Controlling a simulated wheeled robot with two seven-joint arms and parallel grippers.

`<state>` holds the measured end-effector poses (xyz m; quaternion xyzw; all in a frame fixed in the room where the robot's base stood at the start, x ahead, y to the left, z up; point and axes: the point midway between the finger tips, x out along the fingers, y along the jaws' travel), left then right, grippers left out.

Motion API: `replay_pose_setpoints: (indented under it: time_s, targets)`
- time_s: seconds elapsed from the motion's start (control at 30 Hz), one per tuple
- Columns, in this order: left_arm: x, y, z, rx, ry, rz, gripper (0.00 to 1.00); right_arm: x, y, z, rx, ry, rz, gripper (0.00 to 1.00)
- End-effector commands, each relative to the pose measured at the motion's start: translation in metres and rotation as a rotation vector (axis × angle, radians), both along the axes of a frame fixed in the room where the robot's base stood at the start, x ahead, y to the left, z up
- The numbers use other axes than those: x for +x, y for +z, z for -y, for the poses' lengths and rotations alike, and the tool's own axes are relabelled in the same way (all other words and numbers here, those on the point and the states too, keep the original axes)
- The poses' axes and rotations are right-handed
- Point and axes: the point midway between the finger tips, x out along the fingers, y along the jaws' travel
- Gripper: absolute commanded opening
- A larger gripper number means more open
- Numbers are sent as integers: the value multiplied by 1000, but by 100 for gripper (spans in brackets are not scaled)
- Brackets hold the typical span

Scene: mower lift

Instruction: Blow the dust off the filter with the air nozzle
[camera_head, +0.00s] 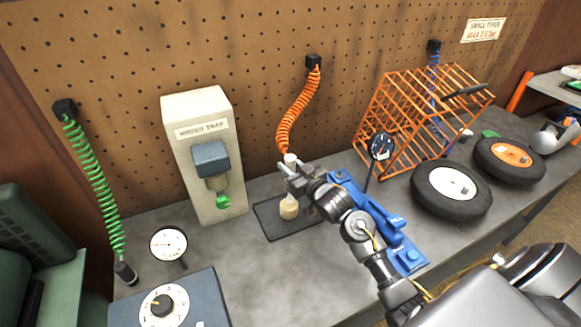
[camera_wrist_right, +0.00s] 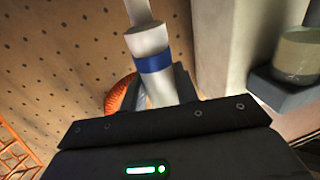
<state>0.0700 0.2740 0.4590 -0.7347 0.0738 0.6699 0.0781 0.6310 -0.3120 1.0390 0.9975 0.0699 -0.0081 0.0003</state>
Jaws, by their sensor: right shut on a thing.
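My right gripper (camera_head: 287,170) is shut on the air nozzle (camera_head: 291,159), a pale piece below the lower end of a coiled orange hose (camera_head: 297,110). In the right wrist view the nozzle (camera_wrist_right: 151,62) is a white cylinder with a blue band, held between the dark fingers (camera_wrist_right: 158,88). The filter (camera_head: 289,209), a small cream cylinder, stands on a dark mat (camera_head: 270,222) just below the gripper. The gripper and nozzle hide part of the space above it. Any dust on it is too small to make out. My left gripper is out of view.
A white water trap unit (camera_head: 183,120) stands left of the mat. A green coiled hose (camera_head: 92,180), a gauge (camera_head: 168,244) and a dial box (camera_head: 170,300) are farther left. A blue fixture (camera_head: 405,258), orange wire cage (camera_head: 385,100) and two wheels (camera_head: 450,190) are right.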

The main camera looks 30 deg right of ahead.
Motion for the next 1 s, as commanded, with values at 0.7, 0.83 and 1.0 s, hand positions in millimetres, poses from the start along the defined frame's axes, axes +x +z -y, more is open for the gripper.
replay_pose_setpoints:
  time_s: [0.7,0.83,1.0]
  targets:
    - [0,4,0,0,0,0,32,1,1,-19,1,0,1,1]
    - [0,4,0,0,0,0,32,1,1,-20,0,0,1,1]
    - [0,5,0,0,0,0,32,-1,1,-20,0,0,1,1]
